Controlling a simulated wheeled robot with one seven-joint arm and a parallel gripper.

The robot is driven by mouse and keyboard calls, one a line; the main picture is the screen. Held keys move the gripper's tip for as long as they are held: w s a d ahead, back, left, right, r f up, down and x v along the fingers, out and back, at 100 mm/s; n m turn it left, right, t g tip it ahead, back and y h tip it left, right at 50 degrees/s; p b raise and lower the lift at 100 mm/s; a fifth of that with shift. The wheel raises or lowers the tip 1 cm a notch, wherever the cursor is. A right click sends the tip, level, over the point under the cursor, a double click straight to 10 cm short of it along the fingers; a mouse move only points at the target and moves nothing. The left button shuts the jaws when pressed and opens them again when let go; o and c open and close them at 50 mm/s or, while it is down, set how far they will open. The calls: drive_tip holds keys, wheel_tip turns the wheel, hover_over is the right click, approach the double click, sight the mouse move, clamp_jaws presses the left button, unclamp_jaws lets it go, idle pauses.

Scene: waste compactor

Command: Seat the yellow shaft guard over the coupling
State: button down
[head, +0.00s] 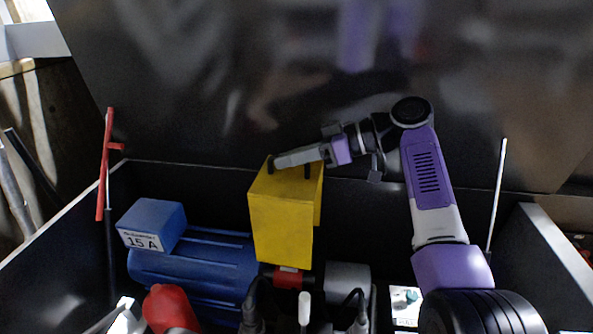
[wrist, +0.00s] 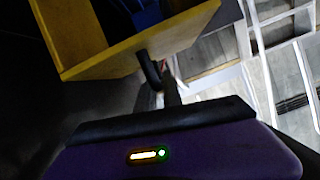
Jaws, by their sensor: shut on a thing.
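The yellow shaft guard (head: 281,225) is a box-like cover, held upright in the middle of the head view. My gripper (head: 290,163) is shut on the dark handle at the guard's top. In the wrist view the guard (wrist: 140,45) shows its yellow edges and open inside, with the dark handle (wrist: 150,70) below it. The red coupling (head: 288,276) shows just under the guard's lower edge, between the blue motor and a grey block. The guard appears to be above the coupling; whether they touch is unclear. The guard hides part of what lies behind it.
The blue motor (head: 190,268) with a box labelled 15 A (head: 152,225) is on the left. A grey block (head: 347,280) is on the right. A red-topped rod (head: 106,165) stands at the left wall, a white rod (head: 497,190) at the right. A red object (head: 170,308) is in front.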

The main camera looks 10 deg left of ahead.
drive_tip(key=shift+s+a+f+n+g+b, duration=0.15)
drive_tip(key=shift+f+n+g+b, duration=0.15)
drive_tip(key=shift+f+b, duration=0.45)
wheel_tip(320, 180, down, 7)
drive_tip(key=b, duration=0.7)
drive_tip(key=shift+r, duration=0.3)
drive_tip(key=shift+f+b, duration=6.3)
drive_tip(key=shift+f, duration=3.5)
drive_tip(key=c, duration=1.4)
unclamp_jaws()
drive_tip(key=shift+f, duration=0.1)
